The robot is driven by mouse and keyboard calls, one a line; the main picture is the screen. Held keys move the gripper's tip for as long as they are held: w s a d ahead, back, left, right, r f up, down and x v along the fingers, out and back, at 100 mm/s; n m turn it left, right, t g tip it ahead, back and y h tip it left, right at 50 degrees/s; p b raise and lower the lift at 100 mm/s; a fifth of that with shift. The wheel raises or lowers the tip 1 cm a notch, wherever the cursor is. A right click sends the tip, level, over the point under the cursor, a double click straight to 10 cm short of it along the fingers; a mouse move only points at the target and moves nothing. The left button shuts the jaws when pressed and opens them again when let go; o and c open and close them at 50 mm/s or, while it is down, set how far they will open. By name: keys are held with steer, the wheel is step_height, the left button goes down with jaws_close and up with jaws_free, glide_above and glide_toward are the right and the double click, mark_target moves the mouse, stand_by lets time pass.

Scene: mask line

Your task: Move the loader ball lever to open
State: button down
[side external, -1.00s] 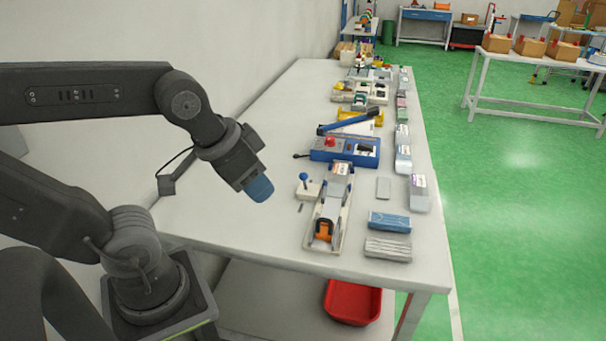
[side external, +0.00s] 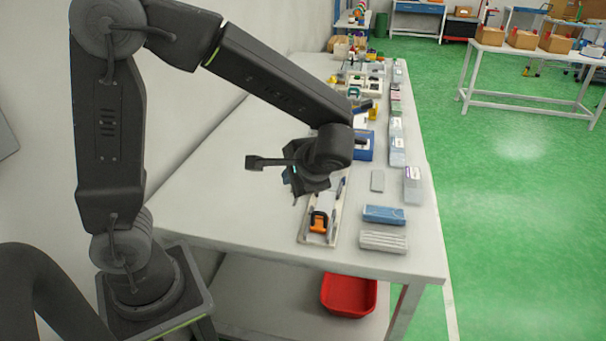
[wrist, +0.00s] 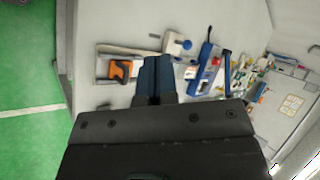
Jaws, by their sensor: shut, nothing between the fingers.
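The blue ball of the lever (wrist: 187,44) shows in the wrist view, with its small white base (wrist: 175,42) beside the loader. The loader is a long cream tray (wrist: 108,49) with an orange clamp (wrist: 120,71); it also shows in the side view (side external: 310,236). My gripper (wrist: 157,60) is shut and empty, its blue fingers pointing down over the loader. In the wrist view the ball lies just beyond and right of the fingertips, apart from them. In the side view my gripper (side external: 302,186) hides the ball lever.
A blue device with a red knob (wrist: 215,61) stands right of the lever in the wrist view; it is partly hidden in the side view (side external: 366,146). Blue masks (side external: 384,214) and white masks (side external: 383,240) lie near the front edge. The table's left side is clear.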

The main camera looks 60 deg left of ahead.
steer(key=w+f+y, duration=0.2)
steer(key=w+f+m+t+y, duration=0.1)
steer(key=w+f, duration=0.1)
steer(key=w, duration=0.1)
steer(key=w+d+f+m+y, duration=0.1)
steer(key=w+f+y, duration=0.1)
steer(key=shift+w+f+t+y, duration=0.3)
steer(key=shift+w+t, duration=0.05)
steer(key=shift+t, duration=0.05)
steer(key=shift+w+f, duration=0.3)
steer(key=shift+w, duration=0.05)
steer(key=x, duration=1.4)
steer(key=shift+w+r, duration=0.15)
steer(key=shift+r, duration=0.1)
